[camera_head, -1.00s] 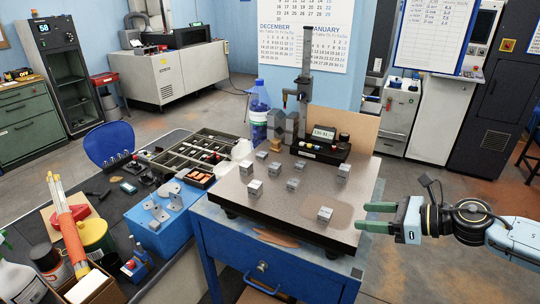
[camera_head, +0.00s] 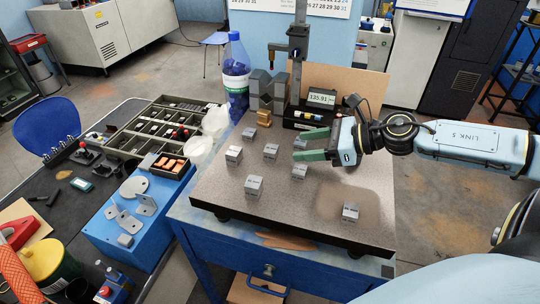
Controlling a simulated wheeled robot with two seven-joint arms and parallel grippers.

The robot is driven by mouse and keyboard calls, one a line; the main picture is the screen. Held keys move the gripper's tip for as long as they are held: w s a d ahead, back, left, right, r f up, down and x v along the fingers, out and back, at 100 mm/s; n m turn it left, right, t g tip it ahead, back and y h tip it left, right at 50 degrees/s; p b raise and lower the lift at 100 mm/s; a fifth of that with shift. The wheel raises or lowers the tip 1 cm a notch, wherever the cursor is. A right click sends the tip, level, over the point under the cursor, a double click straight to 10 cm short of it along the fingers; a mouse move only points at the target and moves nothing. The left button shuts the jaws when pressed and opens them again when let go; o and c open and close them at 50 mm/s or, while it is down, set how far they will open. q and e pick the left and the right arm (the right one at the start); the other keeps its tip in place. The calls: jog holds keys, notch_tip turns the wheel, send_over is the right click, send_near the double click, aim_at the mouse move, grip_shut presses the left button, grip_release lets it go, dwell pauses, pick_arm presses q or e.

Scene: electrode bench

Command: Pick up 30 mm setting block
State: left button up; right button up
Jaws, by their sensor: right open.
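Several small grey metal blocks stand on the speckled stone plate (camera_head: 225,200): a front left block (camera_head: 253,187), a left block (camera_head: 234,155), a middle block (camera_head: 270,151), a back block (camera_head: 249,133), a block below my right gripper (camera_head: 299,171), one partly beside its fingers (camera_head: 300,144), and a front right block (camera_head: 350,212). I cannot tell which is the 30 mm one; their markings are too small to read. My right gripper (camera_head: 308,145) is open, its green fingers pointing left above the plate's back right part. It holds nothing. My left gripper is not in view.
A height gauge stand (camera_head: 300,50) with a display (camera_head: 320,98) stands at the plate's back edge, close behind my right gripper. A blue-capped bottle (camera_head: 236,80) stands at the back left. A blue box with metal parts (camera_head: 130,225) and a compartment tray (camera_head: 150,135) lie left.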

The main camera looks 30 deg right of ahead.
aim_at(274, 148)
jog(key=shift+w+a+f, duration=0.2)
jog(key=shift+w+a, duration=0.05)
jog(key=shift+w, duration=0.1)
jog(key=shift+w+a+f+b, duration=0.15)
jog(key=shift+w+a+b, duration=0.2)
jog(key=shift+w+b, duration=0.1)
jog(key=shift+w+a+f, duration=0.1)
jog(key=shift+w, duration=0.1)
jog(key=shift+w+a+f, duration=0.15)
jog(key=shift+w+a, duration=0.15)
jog(key=shift+w+a+f, duration=0.15)
jog(key=shift+w+a, duration=0.1)
jog(key=shift+a, duration=0.05)
jog(key=shift+w+a+f+p, duration=0.1)
jog(key=shift+w+a+p, duration=0.2)
jog(key=shift+w+p, duration=0.1)
jog(key=p+x, duration=0.1)
jog(key=x, duration=0.2)
jog(key=shift+s+p, duration=0.1)
jog(key=shift+p, duration=0.25)
jog(key=shift+w+a+f, duration=0.3)
jog(key=shift+w+a, duration=0.15)
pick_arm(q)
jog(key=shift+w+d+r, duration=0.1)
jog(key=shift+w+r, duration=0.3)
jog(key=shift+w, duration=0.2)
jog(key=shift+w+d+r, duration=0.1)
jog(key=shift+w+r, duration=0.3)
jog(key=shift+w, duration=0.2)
